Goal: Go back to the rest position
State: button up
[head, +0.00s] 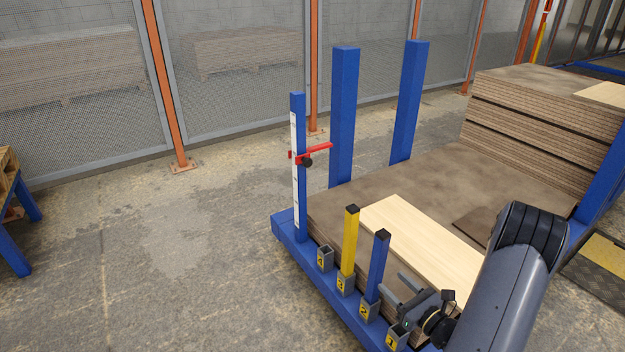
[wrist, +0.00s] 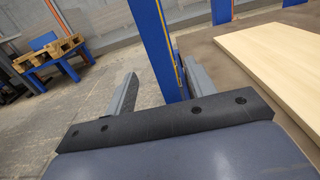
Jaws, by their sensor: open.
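My gripper (head: 393,286) is at the lower right of the head view, low over the front edge of the blue rack (head: 280,233). Its two grey fingers are spread apart with nothing clamped between them. A short blue post (head: 378,262) stands upright in a numbered socket close to the fingertips. In the wrist view my gripper (wrist: 163,88) is open, and a blue post (wrist: 153,40) shows between and beyond the fingers. I cannot tell whether the fingers reach around it. My arm hides part of the rack at the lower right.
A yellow post (head: 349,240) stands beside the blue one. A pale board (head: 425,238) lies on brown boards. Tall blue posts (head: 344,115) and a scale post with a red arm (head: 318,150) rise behind. A board stack (head: 540,120) stands right.

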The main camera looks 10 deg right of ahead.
aim_at(376, 246)
jog(key=b+x, duration=0.2)
jog(key=x, duration=0.7)
jog(key=shift+w+a+f+b, duration=0.1)
jog(key=shift+f+b, duration=0.05)
jog(key=shift+b, duration=0.25)
jog(key=shift+r, duration=0.45)
jog(key=shift+f, duration=0.35)
jog(key=p+v, duration=0.3)
jog(key=v, duration=0.7)
jog(key=b+x, duration=0.3)
jog(key=x, duration=0.6)
jog(key=shift+w+a+f, duration=0.15)
jog(key=shift+w, duration=0.2)
notch_tip(376, 246, up, 5)
jog(key=shift+w+r+p, duration=0.1)
jog(key=shift+w+p, duration=0.1)
jog(key=shift+p, duration=0.95)
jog(key=shift+r+p, duration=0.7)
jog(key=shift+r, duration=0.1)
